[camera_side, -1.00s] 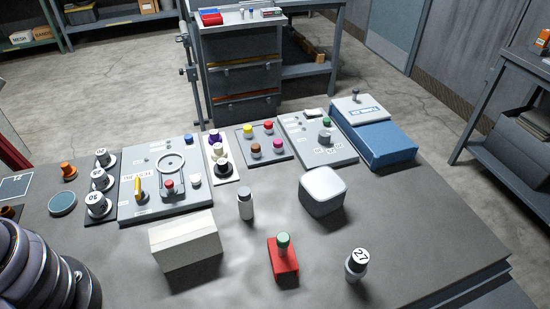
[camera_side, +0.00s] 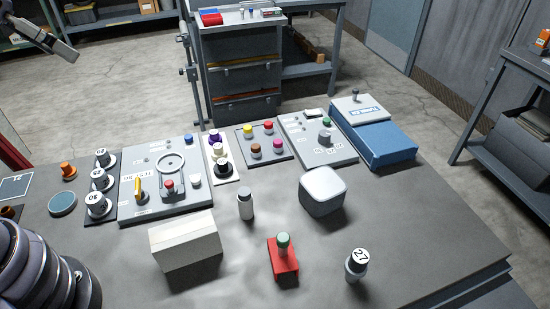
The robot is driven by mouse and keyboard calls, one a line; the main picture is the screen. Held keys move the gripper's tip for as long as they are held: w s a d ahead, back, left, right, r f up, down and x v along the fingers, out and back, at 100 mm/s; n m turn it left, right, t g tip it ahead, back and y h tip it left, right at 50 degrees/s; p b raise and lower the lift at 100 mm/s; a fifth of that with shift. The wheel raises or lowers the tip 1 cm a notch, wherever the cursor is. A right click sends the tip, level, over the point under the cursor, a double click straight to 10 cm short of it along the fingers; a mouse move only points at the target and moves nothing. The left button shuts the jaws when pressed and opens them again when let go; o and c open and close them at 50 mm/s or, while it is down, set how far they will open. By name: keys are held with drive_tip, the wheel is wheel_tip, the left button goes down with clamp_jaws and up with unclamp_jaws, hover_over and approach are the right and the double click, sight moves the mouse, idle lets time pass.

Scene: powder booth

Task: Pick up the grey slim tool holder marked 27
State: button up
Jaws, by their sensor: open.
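The slim tool holder marked 27 (camera_side: 356,265) stands upright on the table near the front right. It has a grey body, a dark collar and a white top with the number. Nothing touches it. My gripper (camera_side: 66,51) shows at the top left corner, partly cut off by the picture edge. It is open and empty, high up and far from the holder.
A red block with a green-topped peg (camera_side: 283,258) stands left of the holder. A white rounded box (camera_side: 323,191), a small grey bottle (camera_side: 245,204) and a pale block (camera_side: 185,243) stand nearby. Control panels (camera_side: 165,180) and a blue case (camera_side: 376,140) line the back. The table's right front is clear.

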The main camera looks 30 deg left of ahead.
drive_tip(key=w+d+f+m+t+h, duration=0.1)
drive_tip(key=w+d+f+m+h, duration=0.3)
drive_tip(key=w+d, duration=0.8)
drive_tip(key=m+t+h, duration=0.2)
drive_tip(key=t+h, duration=0.1)
drive_tip(key=h, duration=0.1)
hover_over(352, 260)
drive_tip(key=a, duration=0.6)
wheel_tip(352, 260, down, 24)
drive_tip(key=shift+m+h, duration=0.5)
drive_tip(key=shift+m, duration=0.3)
drive_tip(key=s+f, duration=0.1)
drive_tip(key=s+d+f, duration=0.1)
drive_tip(key=f, duration=0.1)
drive_tip(key=s+d+f, duration=0.1)
drive_tip(key=f, duration=0.1)
drive_tip(key=shift+s+d+f, duration=0.1)
drive_tip(key=shift+s, duration=0.3)
drive_tip(key=shift+d+f, duration=0.15)
drive_tip(key=shift+d, duration=0.05)
drive_tip(key=x, duration=0.7)
clamp_jaws()
